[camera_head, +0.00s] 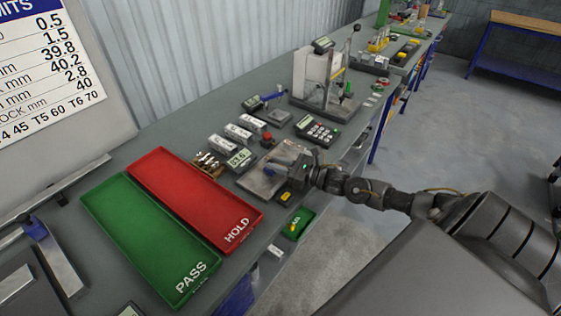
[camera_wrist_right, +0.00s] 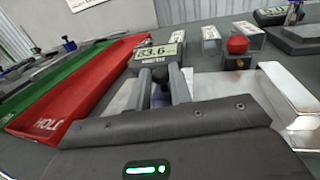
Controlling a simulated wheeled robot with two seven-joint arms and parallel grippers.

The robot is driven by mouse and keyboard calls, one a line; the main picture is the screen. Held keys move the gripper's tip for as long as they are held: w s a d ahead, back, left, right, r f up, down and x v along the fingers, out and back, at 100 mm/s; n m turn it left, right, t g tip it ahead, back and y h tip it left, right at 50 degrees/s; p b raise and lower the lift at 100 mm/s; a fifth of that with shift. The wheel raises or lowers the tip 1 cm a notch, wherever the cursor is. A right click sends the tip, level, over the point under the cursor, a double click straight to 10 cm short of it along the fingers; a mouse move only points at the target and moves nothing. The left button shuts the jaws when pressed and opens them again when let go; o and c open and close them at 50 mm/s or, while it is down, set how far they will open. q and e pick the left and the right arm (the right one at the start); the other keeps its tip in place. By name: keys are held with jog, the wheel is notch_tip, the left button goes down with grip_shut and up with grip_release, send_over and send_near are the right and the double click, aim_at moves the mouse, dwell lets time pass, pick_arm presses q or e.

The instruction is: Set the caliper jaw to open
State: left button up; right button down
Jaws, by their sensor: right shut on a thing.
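A digital readout (camera_head: 240,157) showing about 33.6 stands beside a flat metal plate (camera_head: 259,186). In the right wrist view the readout (camera_wrist_right: 158,56) is just beyond my fingertips. My right gripper (camera_head: 289,163) is low over the plate. In the right wrist view its two fingers (camera_wrist_right: 161,78) are close together on a small dark piece (camera_wrist_right: 160,75), apparently the caliper's jaw; most of it is hidden between the fingers. How far the caliper is open cannot be seen directly. My left gripper is not in view.
A green PASS tray (camera_head: 150,240) and a red HOLD tray (camera_head: 195,195) lie left of the plate. Grey blocks (camera_head: 238,132), a red knob (camera_head: 267,137) and a keypad device (camera_head: 317,130) stand behind.

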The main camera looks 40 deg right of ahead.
jog(key=shift+s+a, duration=0.25)
jog(key=shift+a, duration=0.65)
jog(key=c, duration=1.3)
grip_release()
jog(key=shift+a, duration=0.1)
jog(key=shift+o, duration=0.2)
jog(key=shift+s+d+f, duration=0.15)
jog(key=shift+s+d, duration=0.1)
jog(key=shift+s, duration=0.05)
jog(key=b+v, duration=0.2)
jog(key=v, duration=0.6)
jog(key=shift+s+d+b, duration=0.15)
jog(key=shift+s+b, duration=0.1)
jog(key=shift+b, duration=0.15)
jog(key=shift+v, duration=0.8)
